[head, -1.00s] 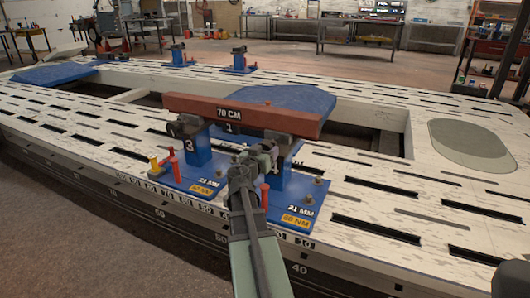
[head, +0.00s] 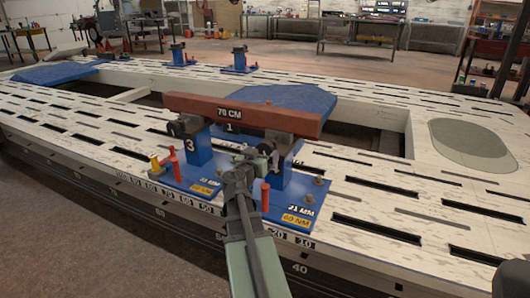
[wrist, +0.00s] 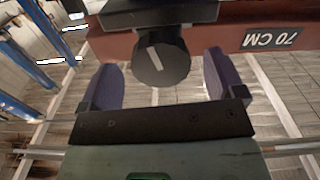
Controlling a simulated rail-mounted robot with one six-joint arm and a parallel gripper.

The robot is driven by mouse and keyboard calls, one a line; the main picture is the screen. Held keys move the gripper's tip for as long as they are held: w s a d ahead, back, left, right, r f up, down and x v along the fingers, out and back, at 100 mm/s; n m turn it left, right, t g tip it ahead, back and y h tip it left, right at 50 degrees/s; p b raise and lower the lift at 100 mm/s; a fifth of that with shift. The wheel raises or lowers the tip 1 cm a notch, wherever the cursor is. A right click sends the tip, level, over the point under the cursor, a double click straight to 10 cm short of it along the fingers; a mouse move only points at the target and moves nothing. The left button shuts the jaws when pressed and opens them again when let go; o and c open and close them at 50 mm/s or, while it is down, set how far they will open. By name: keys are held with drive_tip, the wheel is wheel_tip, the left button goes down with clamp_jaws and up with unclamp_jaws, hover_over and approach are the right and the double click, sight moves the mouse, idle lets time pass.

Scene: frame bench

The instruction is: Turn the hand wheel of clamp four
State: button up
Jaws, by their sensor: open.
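Clamp four is the blue stand (head: 286,180) at the right end of the red beam (head: 240,112); my gripper partly covers it in the head view. Its hand wheel, a black round knob with a white mark (wrist: 161,62), shows in the wrist view under the beam's edge. My gripper (wrist: 161,80) is open, its two purple-grey fingers standing to the left and right of the knob with gaps on both sides. The gripper (head: 266,157) is in front of clamp four in the head view, where the wheel is hard to make out.
Clamp three (head: 196,150) stands left of my gripper under the beam. A red post (head: 265,196) rises close to my arm, and red and yellow posts (head: 169,163) stand by clamp three. The slotted white frame (head: 420,190) has open surface to the right.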

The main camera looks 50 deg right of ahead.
drive_tip(key=s+a, duration=0.1)
drive_tip(key=a, duration=0.7)
drive_tip(key=shift+s, duration=0.25)
